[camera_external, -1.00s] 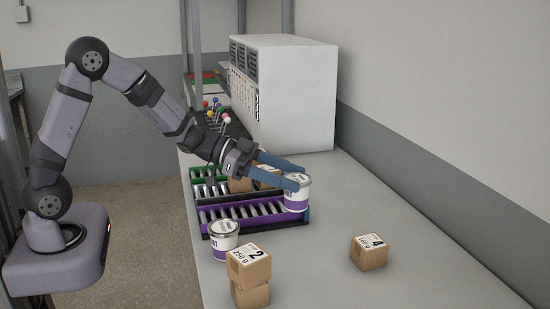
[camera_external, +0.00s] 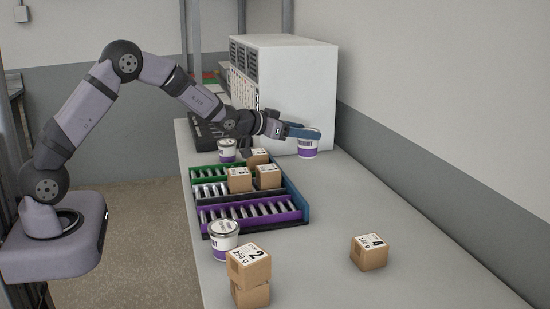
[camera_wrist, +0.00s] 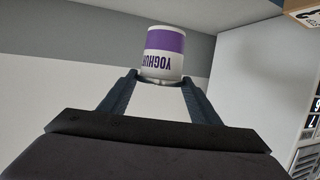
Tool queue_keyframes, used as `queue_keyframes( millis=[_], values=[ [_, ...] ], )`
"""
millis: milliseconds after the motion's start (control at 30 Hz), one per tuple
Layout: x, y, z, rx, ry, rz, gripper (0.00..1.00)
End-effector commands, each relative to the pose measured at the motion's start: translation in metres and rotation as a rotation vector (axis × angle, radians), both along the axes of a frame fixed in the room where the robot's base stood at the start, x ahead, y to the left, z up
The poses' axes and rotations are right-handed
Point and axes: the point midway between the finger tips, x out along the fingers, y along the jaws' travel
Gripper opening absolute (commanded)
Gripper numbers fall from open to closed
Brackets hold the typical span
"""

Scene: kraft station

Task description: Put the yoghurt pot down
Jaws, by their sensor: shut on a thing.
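The yoghurt pot (camera_external: 307,149) is white with a purple band, close to the front of the white cabinet at the back of the bench. My gripper (camera_external: 303,131) is shut on it near its lid, with the blue fingers reaching in from the left. The wrist view shows the pot (camera_wrist: 163,52) between the fingertips (camera_wrist: 160,80), its "YOGHU…" lettering upside down in that picture. I cannot tell whether its base touches the bench.
The white cabinet (camera_external: 290,100) stands just behind the pot. A roller rack (camera_external: 262,222) with green and purple rails holds several cardboard boxes. Other pots stand at its front (camera_external: 223,240) and back (camera_external: 227,150). Stacked boxes (camera_external: 249,268) and a "4" box (camera_external: 369,253) are nearer.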

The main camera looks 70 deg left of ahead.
Motion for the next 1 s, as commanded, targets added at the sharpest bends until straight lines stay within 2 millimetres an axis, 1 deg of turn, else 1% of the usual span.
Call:
queue_keyframes(
  millis=[100,200,267,533,667,867,1000],
  values=[
    [0.000,0.000,0.001,0.001,-0.003,-0.005,0.30],
    [0.000,0.000,-0.002,-0.001,-0.001,-0.006,0.30],
    [0.000,0.000,-0.009,-0.002,0.001,-0.006,0.30],
    [0.000,0.000,-0.047,-0.002,0.001,-0.005,0.30],
    [0.000,0.000,-0.056,0.001,-0.002,-0.006,0.30],
    [0.001,-0.001,-0.060,0.001,-0.002,-0.006,0.30],
    [0.000,-0.001,-0.075,-0.001,0.001,-0.005,0.30]
  ],
)
